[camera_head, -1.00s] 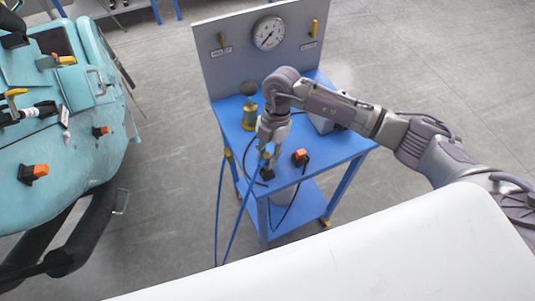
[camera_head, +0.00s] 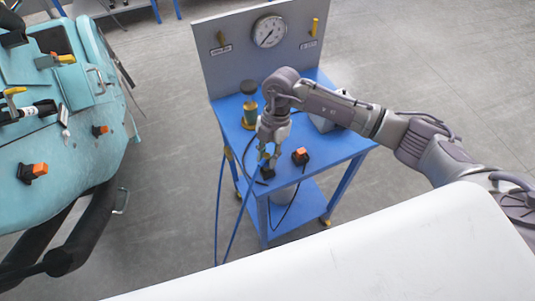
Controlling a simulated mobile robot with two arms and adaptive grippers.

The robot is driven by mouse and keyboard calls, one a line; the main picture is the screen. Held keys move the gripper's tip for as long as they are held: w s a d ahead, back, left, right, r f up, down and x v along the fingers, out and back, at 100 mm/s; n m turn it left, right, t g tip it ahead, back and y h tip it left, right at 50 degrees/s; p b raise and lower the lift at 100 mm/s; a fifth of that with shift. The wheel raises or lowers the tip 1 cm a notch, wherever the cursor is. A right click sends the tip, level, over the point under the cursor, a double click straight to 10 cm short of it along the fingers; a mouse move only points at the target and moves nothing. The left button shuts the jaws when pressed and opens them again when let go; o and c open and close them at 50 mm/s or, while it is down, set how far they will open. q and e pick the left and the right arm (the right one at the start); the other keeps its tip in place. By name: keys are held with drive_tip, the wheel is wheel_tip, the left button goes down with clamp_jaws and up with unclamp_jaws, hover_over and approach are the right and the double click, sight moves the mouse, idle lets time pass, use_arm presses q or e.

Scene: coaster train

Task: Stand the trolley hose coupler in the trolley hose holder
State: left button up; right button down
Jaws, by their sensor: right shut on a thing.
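My right gripper (camera_head: 268,154) is over the front part of the blue trolley (camera_head: 335,147), pointing down. It is shut on the trolley hose coupler, a small piece mostly hidden between the fingers, with a blue hose (camera_head: 235,232) running down past the trolley's left edge. A small black block (camera_head: 267,173), which looks like the trolley hose holder, is right below the fingertips. I cannot tell whether the coupler is inside it or just above it. My left gripper is not in view.
A black piece with an orange top (camera_head: 300,156) stands just right of the gripper. A brass-coloured canister (camera_head: 250,114) stands behind it. A grey panel with a gauge (camera_head: 269,31) rises at the trolley's back. A teal train front (camera_head: 70,145) is at left.

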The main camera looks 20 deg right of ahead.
drive_tip(key=shift+f+b, duration=0.8)
drive_tip(key=shift+f, duration=0.45)
drive_tip(key=c, duration=0.9)
unclamp_jaws()
drive_tip(key=shift+o, duration=0.2)
drive_tip(key=shift+r, duration=0.1)
drive_tip(key=v, duration=1.2)
